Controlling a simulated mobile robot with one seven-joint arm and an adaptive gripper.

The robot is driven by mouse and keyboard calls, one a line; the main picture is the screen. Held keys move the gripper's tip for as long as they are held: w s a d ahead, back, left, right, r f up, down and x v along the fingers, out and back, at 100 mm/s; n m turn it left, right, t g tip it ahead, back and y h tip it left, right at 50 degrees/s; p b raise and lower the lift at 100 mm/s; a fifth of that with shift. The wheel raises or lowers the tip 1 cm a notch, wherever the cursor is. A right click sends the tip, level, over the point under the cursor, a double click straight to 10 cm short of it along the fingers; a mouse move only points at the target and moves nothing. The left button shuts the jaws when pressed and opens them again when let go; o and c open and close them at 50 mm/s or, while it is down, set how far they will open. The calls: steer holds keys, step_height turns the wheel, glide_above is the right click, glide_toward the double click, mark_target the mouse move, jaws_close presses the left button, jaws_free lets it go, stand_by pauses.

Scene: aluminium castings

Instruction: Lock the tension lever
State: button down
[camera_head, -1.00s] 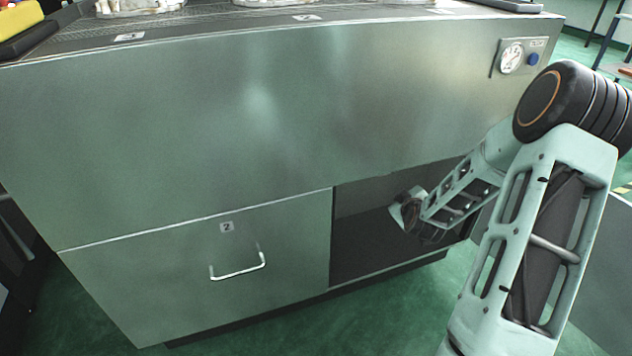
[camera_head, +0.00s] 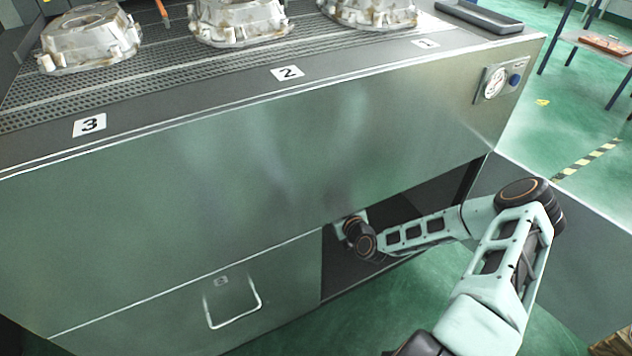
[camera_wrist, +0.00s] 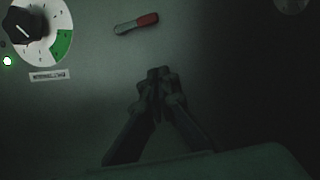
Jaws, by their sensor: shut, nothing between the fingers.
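In the wrist view a small lever (camera_wrist: 136,23) with a red end on the right and a pale grey end on the left lies slightly tilted on a dim panel. It is probably the tension lever. My gripper (camera_wrist: 158,78) is shut and empty, its fingertips below and a little right of the lever, apart from it in the picture. How far the fingertips are from the panel I cannot tell. In the head view my arm reaches into the dark opening of the cabinet (camera_head: 250,190), and the gripper and lever are hidden there.
A dial with a black knob (camera_wrist: 24,24) and green sector sits left of the lever, with a lit green lamp (camera_wrist: 7,61) and a label (camera_wrist: 49,75). A closed drawer with a handle (camera_head: 233,316) is left of the opening. Castings (camera_head: 90,36) stand on top.

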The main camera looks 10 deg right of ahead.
steer(key=w+a+f+b, duration=0.1)
steer(key=w+f+b, duration=0.2)
steer(key=w+f, duration=0.3)
steer(key=shift+r+x, duration=0.2)
steer(key=shift+x, duration=1.3)
